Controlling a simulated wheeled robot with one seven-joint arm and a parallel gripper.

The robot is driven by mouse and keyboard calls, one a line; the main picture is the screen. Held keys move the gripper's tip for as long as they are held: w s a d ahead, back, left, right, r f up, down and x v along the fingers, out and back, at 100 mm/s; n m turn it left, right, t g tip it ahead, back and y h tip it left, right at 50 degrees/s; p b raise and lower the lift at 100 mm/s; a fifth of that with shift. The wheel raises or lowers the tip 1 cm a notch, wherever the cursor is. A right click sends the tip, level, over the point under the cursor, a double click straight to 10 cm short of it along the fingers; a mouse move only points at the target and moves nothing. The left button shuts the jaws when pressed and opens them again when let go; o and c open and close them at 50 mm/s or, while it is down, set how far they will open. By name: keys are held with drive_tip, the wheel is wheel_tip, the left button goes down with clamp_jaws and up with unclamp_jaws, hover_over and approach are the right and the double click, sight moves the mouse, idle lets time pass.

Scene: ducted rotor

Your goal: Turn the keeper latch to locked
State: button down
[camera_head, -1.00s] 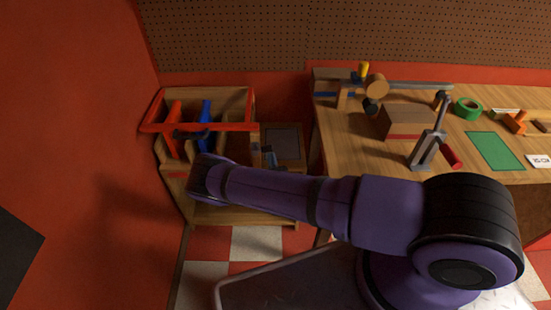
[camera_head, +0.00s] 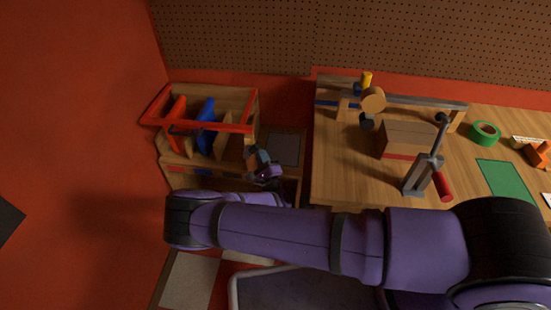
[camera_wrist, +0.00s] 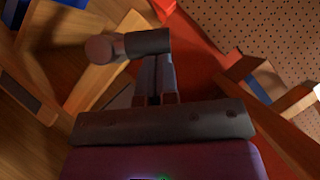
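My gripper (camera_head: 264,166) is at the right side of the wooden box frame, beyond my arm. In the wrist view my gripper (camera_wrist: 157,80) points up the picture, its two narrow fingers close together with little gap. A short grey cylinder (camera_wrist: 148,41) with a brownish round end (camera_wrist: 101,48) lies across the fingertips and hides them. It may be part of the keeper latch; I cannot tell. I see no clear grip on it. The latch is not clearly identifiable in the head view, where gripper and arm partly cover that area.
The wooden box frame (camera_head: 232,97) holds red and blue upright pieces under a red bar (camera_head: 205,126). To the right, the workbench (camera_head: 335,170) carries a lever clamp (camera_head: 420,174), wooden block (camera_head: 407,135), green tape roll (camera_head: 485,133) and green mat (camera_head: 505,180). A pegboard (camera_head: 390,40) stands behind.

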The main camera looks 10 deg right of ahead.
sight(253, 149)
drive_tip(key=n+g, duration=0.1)
drive_tip(key=a+r+n, duration=0.1)
drive_tip(key=n, duration=0.1)
drive_tip(key=r+n+g+y, duration=0.1)
drive_tip(key=shift+w+a+r+n+g, duration=0.2)
drive_tip(key=shift+w+n+g, duration=0.1)
drive_tip(key=shift+n, duration=0.1)
drive_tip(key=shift+a+r, duration=0.1)
drive_tip(key=shift+w+a+r, duration=0.2)
drive_tip(key=shift+a+r, duration=0.2)
drive_tip(key=shift+a, duration=0.1)
drive_tip(key=shift+a+r, duration=0.1)
drive_tip(key=v, duration=1.1)
drive_tip(key=shift+w, duration=0.1)
